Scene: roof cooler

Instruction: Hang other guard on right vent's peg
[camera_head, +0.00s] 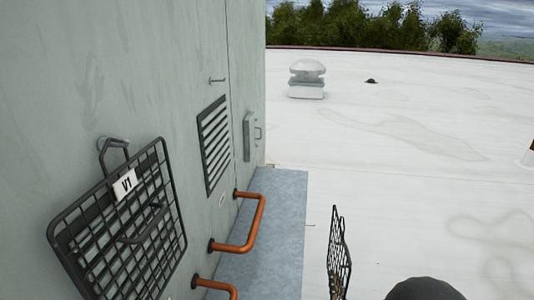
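A black wire guard with a white "V1" tag (124,185) hangs tilted by a loop from a peg (113,142) on the wall at left. The other black wire guard (339,258) shows nearly edge-on at the bottom centre, apart from the wall; what holds it is hidden. The right vent (214,145) is a dark louvred panel farther along the wall. Its small peg (217,80) sticks out above it and is bare. My gripper's fingers do not show. A dark rounded shape at the bottom edge may be part of my arm.
Orange pipes (258,222) stick out from the wall below the right vent. A blue-grey mat (285,205) lies along the wall. The white roof at right is mostly open, with a domed roof vent (307,78) farther off.

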